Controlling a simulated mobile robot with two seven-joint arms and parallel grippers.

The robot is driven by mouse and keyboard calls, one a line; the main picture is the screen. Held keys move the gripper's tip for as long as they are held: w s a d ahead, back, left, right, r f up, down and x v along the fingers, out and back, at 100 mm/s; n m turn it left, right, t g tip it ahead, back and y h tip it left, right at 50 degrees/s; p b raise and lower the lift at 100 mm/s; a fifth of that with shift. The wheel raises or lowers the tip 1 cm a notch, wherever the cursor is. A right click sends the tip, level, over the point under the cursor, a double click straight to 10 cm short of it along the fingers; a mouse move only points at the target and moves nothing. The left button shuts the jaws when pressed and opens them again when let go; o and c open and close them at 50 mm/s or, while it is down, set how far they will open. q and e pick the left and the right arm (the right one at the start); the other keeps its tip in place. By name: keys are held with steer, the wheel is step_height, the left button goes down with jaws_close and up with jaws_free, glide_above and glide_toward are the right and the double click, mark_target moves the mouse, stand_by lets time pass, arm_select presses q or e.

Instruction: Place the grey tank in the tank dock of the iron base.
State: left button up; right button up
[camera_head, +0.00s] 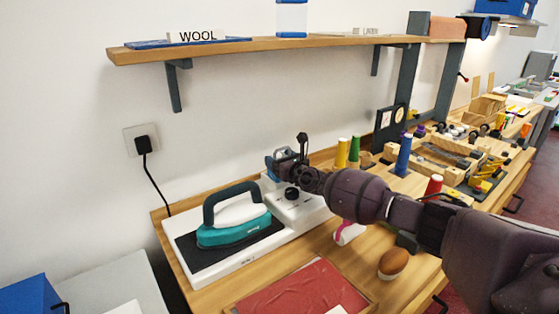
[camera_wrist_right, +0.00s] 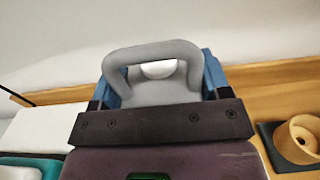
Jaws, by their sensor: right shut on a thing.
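The iron base (camera_head: 210,277) is a long white unit on the wooden counter, with a teal iron (camera_head: 233,236) on its black plate and a raised section with a dark knob at its right end. My right gripper (camera_head: 285,161) is over the far part of that raised end. In the right wrist view the grey tank (camera_wrist_right: 160,93), with a looped grey handle, sits between the blue-sided fingers of my right gripper (camera_wrist_right: 162,85), which is shut on it. The dock and the tank's underside are hidden, so I cannot tell whether the tank is seated. My left gripper is out of view.
A shelf (camera_head: 250,45) with a WOOL sign overhangs the wall side. Yellow, green and blue thread cones (camera_head: 403,155) stand right of my gripper. A red cloth panel (camera_head: 300,290) and a brown rounded object (camera_head: 393,263) lie in front. A black plug cord hangs at left.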

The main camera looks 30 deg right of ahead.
steer(key=o, duration=1)
steer(key=shift+f, duration=0.1)
steer(key=shift+o, duration=0.3)
steer(key=shift+s+r+p, duration=0.3)
steer(key=shift+s+p, duration=0.1)
steer(key=shift+p, duration=0.05)
steer(key=s+p, duration=0.1)
steer(key=s, duration=0.2)
steer(key=s+d+p, duration=0.1)
steer(key=s, duration=0.2)
steer(key=s+p, duration=0.1)
steer(key=s, duration=0.3)
steer(key=shift+d+f, duration=0.1)
steer(key=shift+d, duration=0.2)
steer(key=shift+s, duration=0.55)
steer(key=shift+f, duration=0.1)
